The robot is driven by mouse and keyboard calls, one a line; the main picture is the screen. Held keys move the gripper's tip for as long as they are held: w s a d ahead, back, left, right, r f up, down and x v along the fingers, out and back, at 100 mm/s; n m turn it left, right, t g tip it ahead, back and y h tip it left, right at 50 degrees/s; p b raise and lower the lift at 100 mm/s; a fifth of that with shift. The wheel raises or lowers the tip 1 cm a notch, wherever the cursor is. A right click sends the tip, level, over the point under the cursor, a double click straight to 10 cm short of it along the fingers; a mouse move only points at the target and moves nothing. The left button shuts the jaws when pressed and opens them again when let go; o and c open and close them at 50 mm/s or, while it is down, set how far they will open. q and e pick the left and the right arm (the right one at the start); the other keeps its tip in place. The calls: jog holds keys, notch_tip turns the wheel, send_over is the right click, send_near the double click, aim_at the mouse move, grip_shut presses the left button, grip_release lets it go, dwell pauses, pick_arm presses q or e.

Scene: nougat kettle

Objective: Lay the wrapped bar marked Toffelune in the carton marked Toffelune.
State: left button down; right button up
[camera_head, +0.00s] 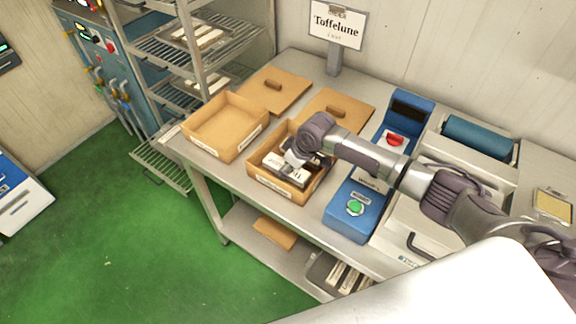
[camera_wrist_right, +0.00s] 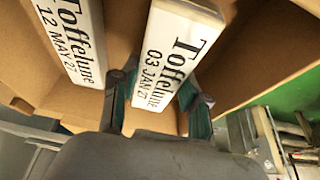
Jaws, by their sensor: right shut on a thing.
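A white wrapped bar marked Toffelune, 03 JAN 27 (camera_wrist_right: 170,60), is between the fingers of my right gripper (camera_wrist_right: 158,98), which is shut on it. In the head view my right gripper (camera_head: 293,158) reaches down into the right-hand open carton (camera_head: 305,192). A second white bar marked Toffelune, 12 MAY 27 (camera_wrist_right: 72,40), lies left of the held one in the wrist view, inside the carton. I cannot tell whether the held bar touches the carton floor. The carton's front label is too small to read. My left gripper is not in view.
An empty open carton (camera_head: 260,121) stands left of it. Two cardboard lids (camera_head: 290,88) lie behind. A sign reading Toffelune (camera_head: 337,27) stands at the back. A blue machine with a green button (camera_head: 345,222) is close on the right. A wire rack stands left.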

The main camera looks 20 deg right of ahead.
jog(key=shift+f, duration=0.55)
dwell(0.9)
jog(key=o, duration=1.7)
notch_tip(320, 180, up, 6)
jog(key=p, duration=0.5)
jog(key=shift+f+p, duration=0.2)
jog(key=shift+p, duration=0.2)
jog(key=shift+r+p, duration=0.4)
jog(key=shift+r, duration=0.8)
